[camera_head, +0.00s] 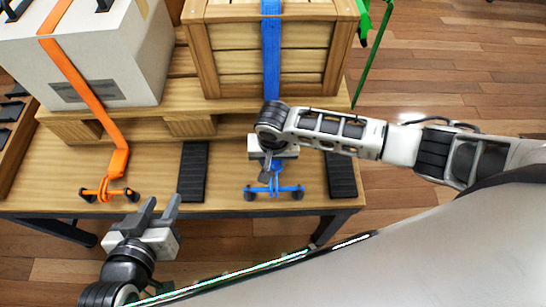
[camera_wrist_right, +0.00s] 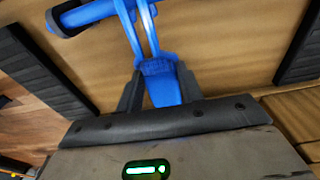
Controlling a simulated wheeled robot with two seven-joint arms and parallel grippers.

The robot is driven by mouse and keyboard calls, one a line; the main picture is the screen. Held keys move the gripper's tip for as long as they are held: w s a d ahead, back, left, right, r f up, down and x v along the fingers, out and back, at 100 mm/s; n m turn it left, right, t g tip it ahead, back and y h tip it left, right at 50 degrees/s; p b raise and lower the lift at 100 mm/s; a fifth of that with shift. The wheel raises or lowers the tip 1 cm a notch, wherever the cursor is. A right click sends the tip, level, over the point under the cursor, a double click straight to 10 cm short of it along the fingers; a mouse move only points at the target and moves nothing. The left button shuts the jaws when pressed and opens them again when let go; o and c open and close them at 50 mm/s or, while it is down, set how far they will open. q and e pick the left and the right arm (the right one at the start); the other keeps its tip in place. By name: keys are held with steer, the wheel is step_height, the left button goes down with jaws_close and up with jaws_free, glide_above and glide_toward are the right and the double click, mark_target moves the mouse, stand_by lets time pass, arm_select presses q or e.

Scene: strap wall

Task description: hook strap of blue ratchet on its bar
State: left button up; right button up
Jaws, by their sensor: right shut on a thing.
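The blue strap (camera_head: 271,60) runs down over the wooden crate and passes behind my right wrist. My right gripper (camera_head: 270,170) is shut on the blue hook piece at the strap's end, whose body (camera_wrist_right: 160,85) sits between the fingers in the wrist view. The hook's two thin prongs (camera_wrist_right: 134,30) reach up to the blue bar (camera_wrist_right: 92,11) and overlap it. I cannot tell whether they are around the bar or only against it. The blue bar also shows in the head view (camera_head: 287,189), near the table's front edge. My left gripper (camera_head: 160,206) is open and empty, in front of the table's edge.
An orange strap (camera_head: 85,85) crosses a white box (camera_head: 125,60) down to an orange bar (camera_head: 98,193). The wooden crate (camera_head: 228,72) stands on a pallet. Black ribbed pads (camera_head: 193,172) lie either side of the blue bar. A green strap (camera_head: 374,52) hangs beyond the crate.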

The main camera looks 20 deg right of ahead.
stand_by(0.3)
steer(key=o, duration=1.2)
step_height(320, 180, up, 16)
steer(key=s+p, duration=0.1)
steer(key=p, duration=0.3)
steer(key=shift+s+a, duration=0.25)
steer(key=shift+s, duration=0.05)
steer(key=shift+f, duration=0.1)
